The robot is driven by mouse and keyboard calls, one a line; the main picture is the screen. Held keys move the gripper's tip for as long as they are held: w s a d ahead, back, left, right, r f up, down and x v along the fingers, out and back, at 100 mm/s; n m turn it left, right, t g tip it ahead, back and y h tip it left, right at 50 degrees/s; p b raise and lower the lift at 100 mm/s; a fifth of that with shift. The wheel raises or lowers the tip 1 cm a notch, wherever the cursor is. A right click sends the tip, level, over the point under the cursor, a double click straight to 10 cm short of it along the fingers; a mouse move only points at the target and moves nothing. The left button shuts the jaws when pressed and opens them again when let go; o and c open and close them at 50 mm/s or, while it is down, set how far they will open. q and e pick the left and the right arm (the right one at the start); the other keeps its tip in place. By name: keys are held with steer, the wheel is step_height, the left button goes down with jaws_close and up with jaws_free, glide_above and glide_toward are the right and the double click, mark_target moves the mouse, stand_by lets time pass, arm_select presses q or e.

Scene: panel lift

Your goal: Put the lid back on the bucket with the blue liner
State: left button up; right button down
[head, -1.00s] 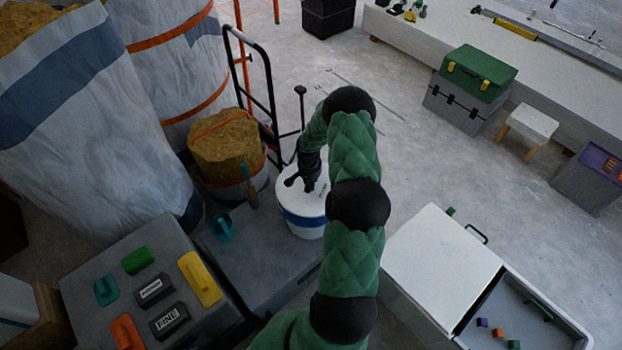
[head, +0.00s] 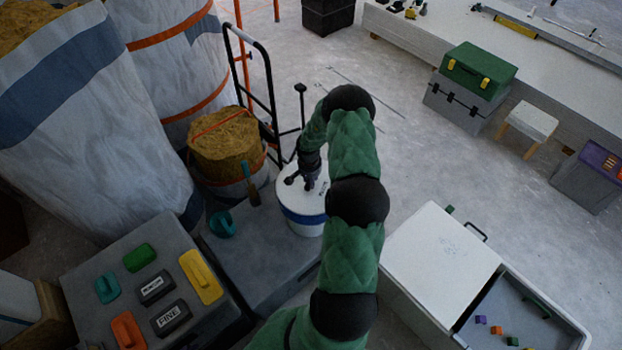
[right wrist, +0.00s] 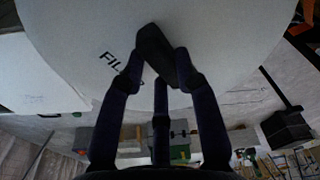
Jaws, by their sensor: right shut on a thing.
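The white bucket (head: 303,228) stands upright, with a blue band (head: 301,217) around its upper part. The white lid (head: 315,201) is over its top; I cannot tell whether it is fully seated. My right gripper (head: 299,182) reaches down onto the lid from above. In the right wrist view the lid (right wrist: 75,35) fills the top, with partly hidden black lettering. There my right gripper (right wrist: 158,75) is shut on the lid's dark handle (right wrist: 157,50). My left gripper is not in view.
A tub of yellow-brown material (head: 225,145) stands close left of the bucket, with a black hand truck (head: 268,85) behind. A grey case with coloured blocks (head: 150,290) is at lower left. A white chest (head: 440,260) stands right. Open floor lies beyond.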

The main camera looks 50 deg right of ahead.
steer(key=p, duration=0.3)
steer(key=shift+r, duration=0.1)
stand_by(2.1)
steer(key=shift+f+p, duration=0.2)
steer(key=shift+p, duration=0.65)
stand_by(0.9)
steer(key=shift+p, duration=0.8)
stand_by(0.5)
steer(key=shift+c, duration=1.7)
jaws_free()
steer(key=shift+r, duration=0.1)
steer(key=shift+r+p, duration=3.4)
steer(key=shift+p, duration=1.3)
